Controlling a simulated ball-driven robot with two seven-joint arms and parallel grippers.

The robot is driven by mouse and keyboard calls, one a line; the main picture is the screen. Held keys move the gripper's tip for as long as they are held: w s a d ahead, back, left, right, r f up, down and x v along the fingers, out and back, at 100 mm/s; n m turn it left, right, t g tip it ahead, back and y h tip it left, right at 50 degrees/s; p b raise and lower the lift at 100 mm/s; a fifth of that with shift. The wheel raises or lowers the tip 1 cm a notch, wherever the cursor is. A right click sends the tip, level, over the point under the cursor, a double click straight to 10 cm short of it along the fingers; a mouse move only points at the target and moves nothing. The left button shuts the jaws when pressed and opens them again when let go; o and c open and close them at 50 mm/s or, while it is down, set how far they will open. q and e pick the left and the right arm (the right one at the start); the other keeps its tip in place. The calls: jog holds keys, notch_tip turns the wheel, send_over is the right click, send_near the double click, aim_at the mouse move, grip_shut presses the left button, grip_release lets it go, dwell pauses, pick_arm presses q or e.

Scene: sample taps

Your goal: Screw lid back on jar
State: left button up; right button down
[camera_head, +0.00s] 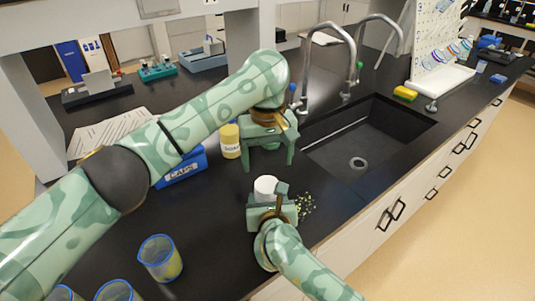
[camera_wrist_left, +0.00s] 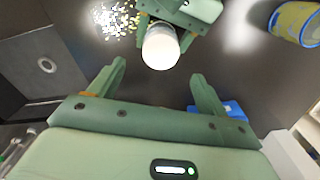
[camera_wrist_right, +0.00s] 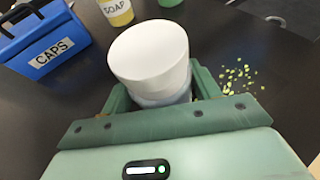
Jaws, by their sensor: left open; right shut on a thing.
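The jar (camera_wrist_right: 165,99) is pale and stands upright between the fingers of my right gripper (camera_wrist_right: 162,88), which is shut on it. A wide white lid (camera_wrist_right: 150,50) sits on top of the jar; I cannot tell whether its thread is engaged. In the head view the white lid (camera_head: 265,186) shows above my right gripper (camera_head: 268,205), near the counter's front. My left gripper (camera_head: 268,157) is open and empty, fingers pointing down, behind the jar and apart from it. The left wrist view shows the lid (camera_wrist_left: 161,46) beyond my open left fingers (camera_wrist_left: 158,72).
A blue box labelled CAPS (camera_head: 182,171) and a yellow soap bottle (camera_head: 230,141) stand behind and left of the jar. Small yellow-green bits (camera_head: 305,205) lie right of it. A blue-rimmed beaker (camera_head: 160,258) stands at front left. The sink (camera_head: 365,140) opens at right.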

aim_at(268, 184)
pick_arm(q)
notch_tip(268, 184, down, 7)
jog(key=shift+f, duration=0.2)
dwell(0.3)
jog(key=c, duration=1)
jog(key=m, duration=0.3)
jog(key=shift+m, duration=0.3)
jog(key=shift+c, duration=0.2)
jog(key=m, duration=0.6)
jog(key=o, duration=1.1)
